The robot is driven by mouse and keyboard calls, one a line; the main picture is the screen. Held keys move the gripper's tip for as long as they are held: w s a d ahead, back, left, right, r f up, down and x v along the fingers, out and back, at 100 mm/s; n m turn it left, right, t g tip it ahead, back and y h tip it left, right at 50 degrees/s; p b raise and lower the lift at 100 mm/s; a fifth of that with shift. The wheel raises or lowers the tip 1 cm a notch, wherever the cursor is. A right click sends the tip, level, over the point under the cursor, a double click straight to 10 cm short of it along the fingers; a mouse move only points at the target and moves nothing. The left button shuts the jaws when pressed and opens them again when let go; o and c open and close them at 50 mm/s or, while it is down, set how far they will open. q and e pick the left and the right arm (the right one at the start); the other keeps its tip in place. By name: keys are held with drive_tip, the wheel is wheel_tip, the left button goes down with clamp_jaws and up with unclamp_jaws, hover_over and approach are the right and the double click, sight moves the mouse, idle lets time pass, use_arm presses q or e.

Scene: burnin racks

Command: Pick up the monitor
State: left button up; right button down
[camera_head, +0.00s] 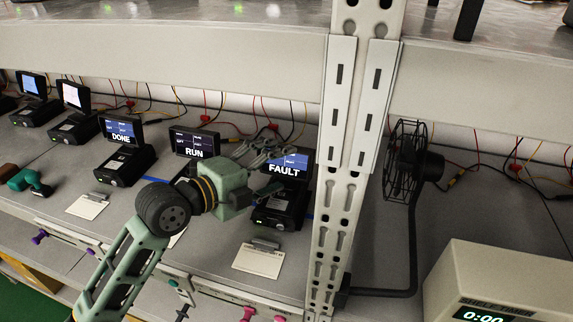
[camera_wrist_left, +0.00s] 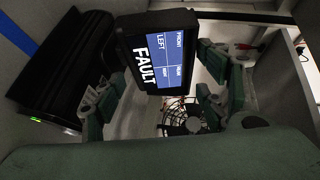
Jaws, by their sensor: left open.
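A small black monitor with a blue screen reading FAULT (camera_head: 290,163) stands on its black base (camera_head: 282,211) on the shelf, just left of the rack post. In the left wrist view the FAULT monitor (camera_wrist_left: 160,50) appears turned sideways, between and beyond my fingers. My left gripper (camera_head: 264,150) is open at the monitor's left side; its fingers also show in the wrist view (camera_wrist_left: 163,88). I cannot tell whether a finger touches the monitor. My green gripper body hides part of the base. My right gripper is not in view.
A DONE monitor (camera_head: 122,130), a RUN monitor (camera_head: 194,142) and others line the shelf to the left. A perforated post (camera_head: 340,215) stands close to the right, with a black fan (camera_head: 405,165) beyond. A beige timer box (camera_head: 497,280) is at lower right. Cables run behind.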

sight(288, 164)
use_arm(q)
drive_tip(key=p+x, duration=0.1)
drive_tip(key=x, duration=0.2)
drive_tip(key=c, duration=1)
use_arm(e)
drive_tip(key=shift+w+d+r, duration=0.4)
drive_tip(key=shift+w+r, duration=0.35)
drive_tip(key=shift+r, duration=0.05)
